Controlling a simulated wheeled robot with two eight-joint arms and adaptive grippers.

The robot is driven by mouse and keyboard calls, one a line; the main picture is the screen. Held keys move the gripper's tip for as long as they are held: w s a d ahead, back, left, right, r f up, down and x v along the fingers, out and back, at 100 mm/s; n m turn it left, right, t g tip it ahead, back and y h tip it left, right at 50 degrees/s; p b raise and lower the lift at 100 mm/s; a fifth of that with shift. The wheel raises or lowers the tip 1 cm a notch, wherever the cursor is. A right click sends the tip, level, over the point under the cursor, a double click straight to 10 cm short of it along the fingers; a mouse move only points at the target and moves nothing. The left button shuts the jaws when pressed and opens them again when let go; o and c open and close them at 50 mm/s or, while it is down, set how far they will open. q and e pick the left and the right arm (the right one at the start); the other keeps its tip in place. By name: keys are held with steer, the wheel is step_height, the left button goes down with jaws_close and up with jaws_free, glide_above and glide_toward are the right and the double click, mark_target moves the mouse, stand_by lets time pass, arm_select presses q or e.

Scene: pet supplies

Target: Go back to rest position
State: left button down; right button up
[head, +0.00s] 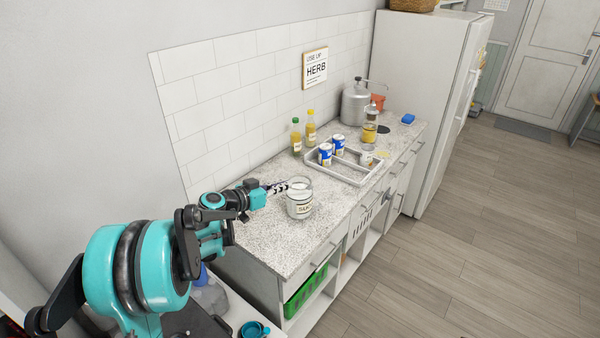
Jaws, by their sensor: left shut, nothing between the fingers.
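My left gripper (277,187) is at the end of the teal and black arm that comes in from the left. Its fingers are shut and hold nothing. It is above the near part of the speckled counter (270,238), just left of a glass jar (299,203) with a pale label. In this view the fingertips come close to the jar's rim; I cannot tell whether they touch it. My right gripper is not in view.
A grey divided tray (346,177) with blue-and-white cans (325,154) stands farther along the counter. Two bottles (296,137) stand by the tiled wall. A metal canister (355,103) and a white fridge (420,100) are beyond. The wooden floor (470,240) at right is clear.

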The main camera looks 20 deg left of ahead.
arm_select(q)
steer(key=s+d+f+n+g+y+b, duration=0.25)
steer(key=s+d+g, duration=0.25)
steer(key=s+d, duration=0.95)
steer(key=s+a+f+y, duration=0.1)
steer(key=s+f+y, duration=0.1)
steer(key=s, duration=0.7)
steer(key=s+a+f+n+g+y+b, duration=0.1)
steer(key=s+f, duration=0.3)
steer(key=s, duration=0.5)
steer(key=shift+a+f+y, duration=0.2)
steer(key=shift+f+y, duration=0.1)
steer(key=shift+y, duration=0.25)
